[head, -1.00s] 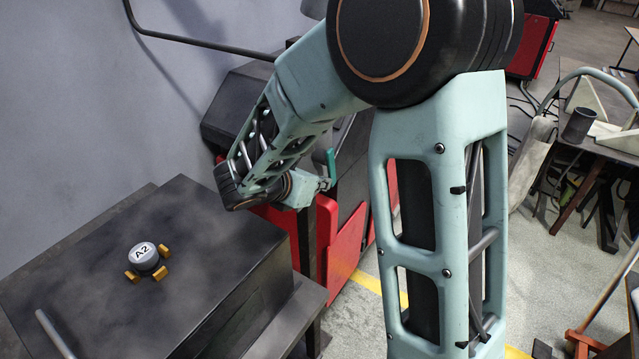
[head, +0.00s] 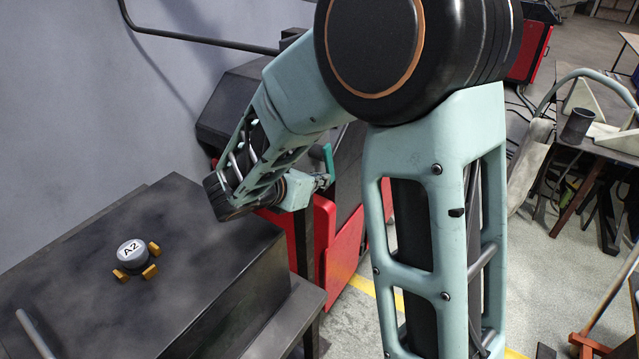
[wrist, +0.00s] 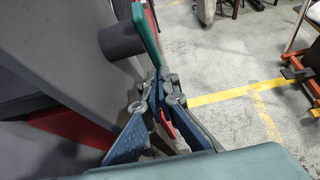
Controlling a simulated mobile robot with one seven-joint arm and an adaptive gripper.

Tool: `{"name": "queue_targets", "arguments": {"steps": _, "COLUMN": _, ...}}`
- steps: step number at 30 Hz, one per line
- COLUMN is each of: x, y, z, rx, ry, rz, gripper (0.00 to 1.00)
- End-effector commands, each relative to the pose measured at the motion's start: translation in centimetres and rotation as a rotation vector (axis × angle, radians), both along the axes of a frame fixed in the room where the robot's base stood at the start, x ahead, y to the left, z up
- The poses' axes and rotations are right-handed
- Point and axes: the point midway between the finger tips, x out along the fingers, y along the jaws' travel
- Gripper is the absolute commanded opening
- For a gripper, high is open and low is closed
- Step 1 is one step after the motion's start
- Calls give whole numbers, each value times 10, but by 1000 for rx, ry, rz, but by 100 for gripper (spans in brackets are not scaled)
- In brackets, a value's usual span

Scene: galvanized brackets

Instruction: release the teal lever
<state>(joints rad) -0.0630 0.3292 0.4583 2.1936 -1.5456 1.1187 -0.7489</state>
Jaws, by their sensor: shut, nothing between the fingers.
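The teal lever (head: 328,160) stands roughly upright beside the red and dark machine in the head view. In the wrist view the teal lever (wrist: 146,34) rises above and just beyond my fingertips, leaning up to the left. My gripper (wrist: 160,84) is shut with its fingertips together and nothing held between them. They overlap the lever's lower end in the picture; I cannot tell whether they touch it. In the head view my gripper (head: 321,182) is small, just below the lever. The lever's base is hidden behind my fingers.
A dark bench (head: 190,205) stands at left, carrying a grey round part marked A2 (head: 131,253) with yellow feet. The red machine (head: 345,240) is beside my gripper. In the wrist view a dark cylinder (wrist: 121,40) sits left of the lever. Open floor (wrist: 245,70) lies right.

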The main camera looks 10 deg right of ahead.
Motion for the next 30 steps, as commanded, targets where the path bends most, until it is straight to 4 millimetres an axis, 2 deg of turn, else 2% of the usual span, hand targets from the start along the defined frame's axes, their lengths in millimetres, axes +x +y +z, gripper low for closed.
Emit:
{"name": "queue_targets", "arguments": {"steps": 12, "x": 5, "y": -4, "z": -13, "rx": -112, "ry": -110, "rz": 2, "gripper": 0}}
{"name": "queue_targets", "arguments": {"steps": 19, "x": 11, "y": -11, "z": -13, "rx": -117, "ry": -121, "rz": -2, "gripper": 0}}
{"name": "queue_targets", "arguments": {"steps": 22, "x": 14, "y": -13, "z": -17, "rx": -179, "ry": -173, "rz": 2, "gripper": 0}}
{"name": "queue_targets", "arguments": {"steps": 30, "x": 23, "y": -23, "z": -10, "rx": -207, "ry": -209, "rz": -1, "gripper": 0}}
